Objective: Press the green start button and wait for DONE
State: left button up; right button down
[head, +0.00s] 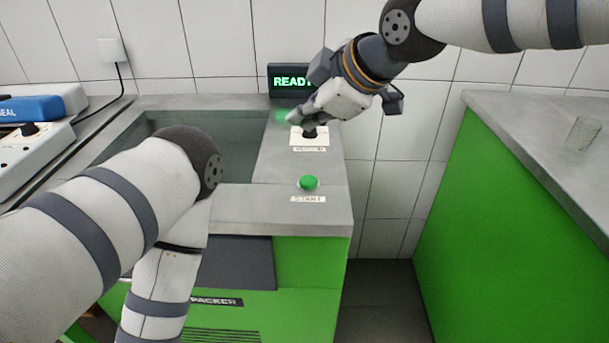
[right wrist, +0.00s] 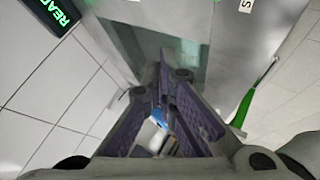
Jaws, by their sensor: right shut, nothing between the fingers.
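The green start button (head: 309,183) sits on the grey counter top near its front right corner, above a START label (head: 308,199). A dark display (head: 290,80) at the wall shows READY in green, its last letter partly covered by my right arm; part of it also shows in the right wrist view (right wrist: 54,14). My right gripper (head: 294,116) is shut and empty, above the counter behind the button and clear of it. It also shows in the right wrist view (right wrist: 163,75). My left arm reaches down at the left; its gripper is out of view.
A black knob (head: 310,133) on a white plate stands behind the button, close below my right gripper. A sunken basin (head: 235,150) is to the left. A blue and white device (head: 30,110) stands far left. A green-sided counter (head: 500,200) is at right, across a floor gap.

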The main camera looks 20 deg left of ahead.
jog(key=b, duration=0.1)
send_over(306, 182)
notch_tip(306, 182, down, 8)
jog(key=shift+f, duration=0.1)
pick_arm(q)
jog(key=shift+s+f+g, duration=0.3)
jog(key=shift+s+f, duration=0.35)
pick_arm(e)
jog(key=shift+f, duration=0.35)
dwell(0.7)
jog(key=shift+f, duration=0.4)
jog(key=shift+f, duration=0.55)
dwell(0.5)
dwell(0.3)
pick_arm(q)
jog(key=shift+w+r, duration=0.15)
pick_arm(e)
jog(key=shift+r, duration=0.95)
